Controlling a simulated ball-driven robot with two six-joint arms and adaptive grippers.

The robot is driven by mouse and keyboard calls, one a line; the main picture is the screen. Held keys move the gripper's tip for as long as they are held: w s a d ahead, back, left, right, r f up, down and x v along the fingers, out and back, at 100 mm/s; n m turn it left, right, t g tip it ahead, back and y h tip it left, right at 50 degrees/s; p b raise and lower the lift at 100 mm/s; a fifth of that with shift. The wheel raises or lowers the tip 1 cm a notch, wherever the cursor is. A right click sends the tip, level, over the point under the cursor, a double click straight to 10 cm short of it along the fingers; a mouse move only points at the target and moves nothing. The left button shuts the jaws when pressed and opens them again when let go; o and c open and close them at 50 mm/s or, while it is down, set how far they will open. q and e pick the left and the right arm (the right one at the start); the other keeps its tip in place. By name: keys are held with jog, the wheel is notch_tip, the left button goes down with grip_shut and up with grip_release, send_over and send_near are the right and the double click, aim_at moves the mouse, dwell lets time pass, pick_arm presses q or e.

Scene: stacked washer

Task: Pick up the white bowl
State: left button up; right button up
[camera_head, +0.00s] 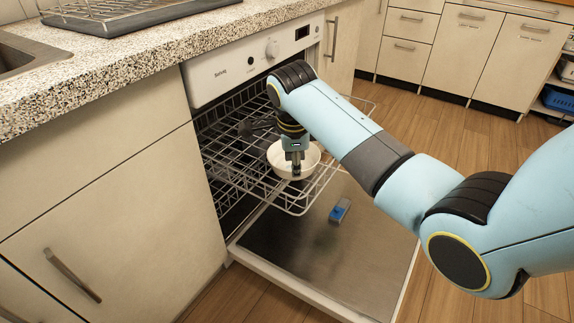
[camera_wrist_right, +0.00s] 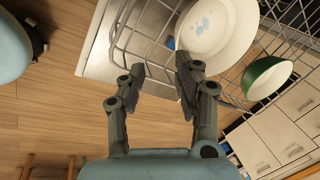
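The white bowl (camera_head: 311,161) sits in the dishwasher's pulled-out upper rack. In the right wrist view the white bowl (camera_wrist_right: 222,30) is at the top, with pale blue marks on its inside. My right gripper (camera_head: 296,168) points down over the bowl and hides part of it. In the right wrist view the fingers of my right gripper (camera_wrist_right: 160,72) are apart with nothing held between them. The right-hand fingertip overlaps the bowl's near rim; I cannot tell whether they touch. My left gripper is not in view.
The wire rack (camera_head: 239,172) surrounds the bowl. A green bowl (camera_wrist_right: 268,79) is beside it in the wrist view. The open dishwasher door (camera_head: 292,254) lies below, with a small blue-and-grey object (camera_head: 340,210) on it. A speckled counter (camera_head: 110,72) is at left.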

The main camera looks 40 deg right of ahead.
aim_at(288, 170)
jog(key=w+f+m+b, duration=0.1)
jog(key=w, duration=0.1)
jog(key=w+d+f+m+b, duration=0.1)
jog(key=w+f, duration=0.1)
jog(key=shift+f+m, duration=0.3)
jog(key=shift+w+d+f+b, duration=0.1)
jog(key=shift+w+f+b, duration=0.05)
jog(key=shift+f+b, duration=0.3)
jog(key=b+x, duration=0.2)
jog(key=x, duration=0.2)
jog(key=shift+w, duration=0.2)
jog(key=shift+w+f+b, duration=0.15)
jog(key=shift+f+b, duration=0.2)
jog(key=shift+f, duration=0.05)
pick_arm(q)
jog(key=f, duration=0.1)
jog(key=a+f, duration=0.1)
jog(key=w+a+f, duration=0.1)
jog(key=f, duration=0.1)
pick_arm(e)
jog(key=shift+r, duration=0.1)
grip_shut()
